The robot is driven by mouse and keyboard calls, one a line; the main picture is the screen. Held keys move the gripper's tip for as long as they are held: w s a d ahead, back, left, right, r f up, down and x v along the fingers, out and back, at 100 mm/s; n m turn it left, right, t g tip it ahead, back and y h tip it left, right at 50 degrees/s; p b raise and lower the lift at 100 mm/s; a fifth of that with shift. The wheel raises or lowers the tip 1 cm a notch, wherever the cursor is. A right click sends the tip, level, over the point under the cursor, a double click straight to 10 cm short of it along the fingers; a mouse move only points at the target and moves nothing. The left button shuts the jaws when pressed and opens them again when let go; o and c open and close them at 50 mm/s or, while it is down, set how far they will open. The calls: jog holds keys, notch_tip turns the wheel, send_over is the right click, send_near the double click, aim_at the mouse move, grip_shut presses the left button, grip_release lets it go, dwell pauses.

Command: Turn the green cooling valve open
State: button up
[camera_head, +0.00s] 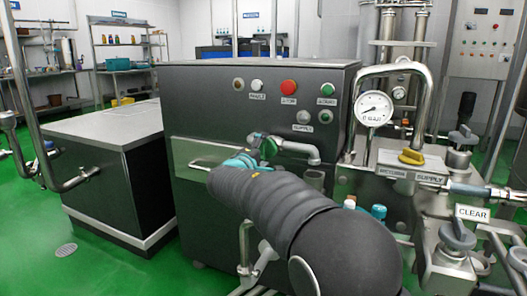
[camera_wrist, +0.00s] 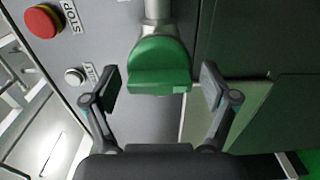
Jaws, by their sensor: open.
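The green cooling valve handle (camera_wrist: 160,72) sits on a grey pipe stub in the wrist view, its wide flat grip facing my gripper. In the head view the green handle (camera_head: 268,149) shows on the front of the dark cabinet, partly behind my gripper. My gripper (camera_wrist: 161,84) is open, with one finger on each side of the handle. Gaps show between both finger pads and the handle, so it is not held. In the head view my gripper (camera_head: 240,160) is mostly hidden by my dark arm.
A red stop button (camera_head: 289,87) and smaller buttons sit above the valve on the cabinet (camera_head: 200,100). To the right are a pressure gauge (camera_head: 374,108), a yellow valve handle (camera_head: 411,156) and several pipes. A horizontal metal pipe (camera_head: 298,148) runs right of the green handle.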

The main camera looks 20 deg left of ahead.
jog(key=c, duration=1)
jog(key=n, duration=0.3)
jog(key=shift+n, duration=0.4)
jog(key=n+p, duration=0.1)
jog(key=n, duration=0.3)
jog(key=shift+r+n, duration=0.15)
jog(key=shift+n, duration=0.15)
jog(key=n+p, duration=0.2)
jog(key=n, duration=0.2)
jog(key=shift+p, duration=0.35)
jog(key=shift+n+p, duration=1.1)
jog(key=shift+n, duration=1.6)
